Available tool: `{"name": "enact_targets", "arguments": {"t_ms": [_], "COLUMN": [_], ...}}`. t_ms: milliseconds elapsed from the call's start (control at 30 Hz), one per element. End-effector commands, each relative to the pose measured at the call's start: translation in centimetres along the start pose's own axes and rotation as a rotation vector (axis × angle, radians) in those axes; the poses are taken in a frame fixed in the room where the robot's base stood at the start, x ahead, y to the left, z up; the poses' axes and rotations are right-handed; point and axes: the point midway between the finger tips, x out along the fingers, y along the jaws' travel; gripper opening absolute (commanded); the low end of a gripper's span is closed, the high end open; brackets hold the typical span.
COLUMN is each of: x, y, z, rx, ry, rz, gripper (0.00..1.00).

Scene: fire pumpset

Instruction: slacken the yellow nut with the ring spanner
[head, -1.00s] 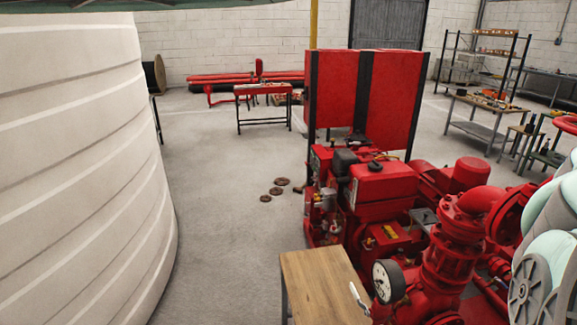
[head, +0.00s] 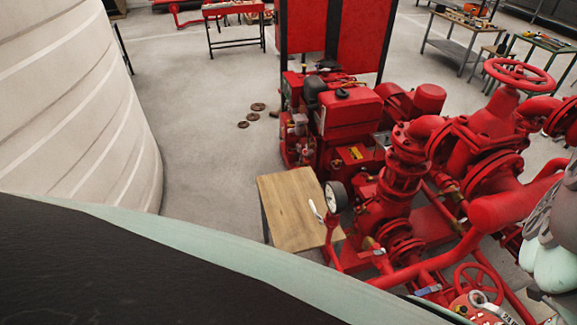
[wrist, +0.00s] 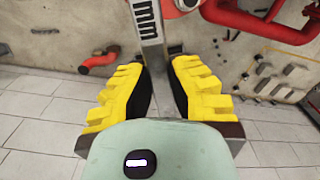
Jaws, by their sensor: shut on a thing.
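In the wrist view my gripper (wrist: 160,72) has two yellow ribbed fingers closed on a grey metal bar, the shank of the ring spanner (wrist: 147,22), marked "mm". The shank runs away from the fingertips to the top edge. In the head view the spanner (head: 490,312), marked "24", shows at the bottom right, with a pale ring end beside a red fitting. A small yellow spot (head: 461,309) next to the ring end may be the yellow nut; it is too small to be sure. I cannot tell whether the ring is around it. My fingers are hidden in the head view.
Red pump pipework (head: 395,200) with a pressure gauge (head: 336,196) and handwheels (head: 517,75) fills the right side. A small wooden table (head: 290,205) stands beside it. A large white tank (head: 75,110) is at left. Floor between is clear, except for several brown discs (head: 250,115).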

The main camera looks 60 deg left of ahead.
Motion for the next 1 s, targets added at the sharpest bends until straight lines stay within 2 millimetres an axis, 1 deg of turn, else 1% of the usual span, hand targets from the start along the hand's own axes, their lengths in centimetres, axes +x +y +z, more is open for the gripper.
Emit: {"name": "enact_targets", "arguments": {"t_ms": [433, 1000], "x": [0.0, 4.6], "y": [-0.1, -0.1], "z": [0.2, 0.1], "rx": [-0.002, -0.003], "ry": [0.0, 0.001], "rz": [-0.001, 0.001], "gripper": [0.0, 0.0]}}
